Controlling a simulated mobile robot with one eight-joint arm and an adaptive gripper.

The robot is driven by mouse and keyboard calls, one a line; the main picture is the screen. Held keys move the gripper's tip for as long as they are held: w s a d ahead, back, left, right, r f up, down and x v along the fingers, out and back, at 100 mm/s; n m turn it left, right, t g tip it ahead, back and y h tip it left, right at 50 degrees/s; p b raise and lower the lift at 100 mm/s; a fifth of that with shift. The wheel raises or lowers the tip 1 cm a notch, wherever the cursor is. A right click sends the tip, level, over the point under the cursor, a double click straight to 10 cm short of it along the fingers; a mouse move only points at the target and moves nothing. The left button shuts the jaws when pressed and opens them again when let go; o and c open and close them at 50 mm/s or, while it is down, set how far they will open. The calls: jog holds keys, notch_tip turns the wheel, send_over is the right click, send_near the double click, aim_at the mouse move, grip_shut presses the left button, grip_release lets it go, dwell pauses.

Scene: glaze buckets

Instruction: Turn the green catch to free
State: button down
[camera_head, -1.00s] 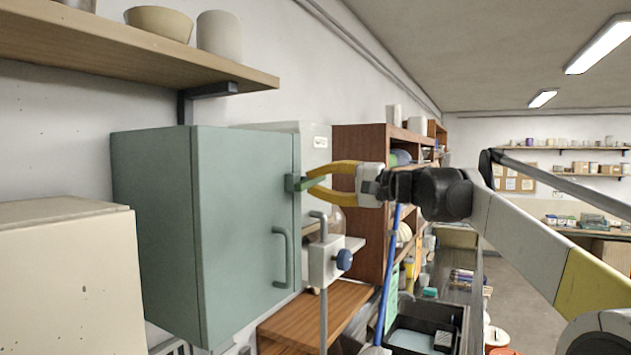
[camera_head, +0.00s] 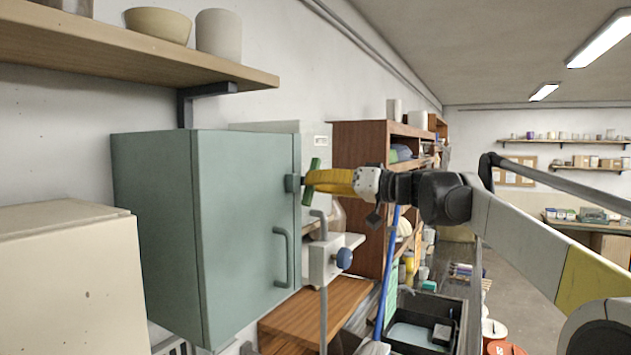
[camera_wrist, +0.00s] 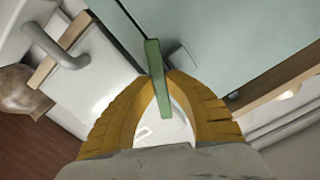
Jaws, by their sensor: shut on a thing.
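The green catch (camera_head: 312,180) is on the right edge of the teal cabinet (camera_head: 245,230), above the cabinet's curved handle (camera_head: 281,257). The catch stands nearly upright, slightly tilted, in the head view. My gripper (camera_head: 311,181) reaches in from the right with its yellow fingers shut on the catch. In the wrist view the green catch (camera_wrist: 156,75) lies between the two yellow fingertips (camera_wrist: 162,84), with its long bar running past them. The cabinet door looks closed.
A wooden shelf (camera_head: 100,50) with bowls hangs above. A cream box (camera_head: 70,275) stands at left. Brown shelving (camera_head: 358,200) is behind my gripper.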

jog(key=n, duration=0.5)
jog(key=shift+r, duration=0.1)
dwell(0.5)
jog(key=c, duration=1.4)
grip_release()
jog(key=shift+n, duration=0.3)
jog(key=v, duration=1.2)
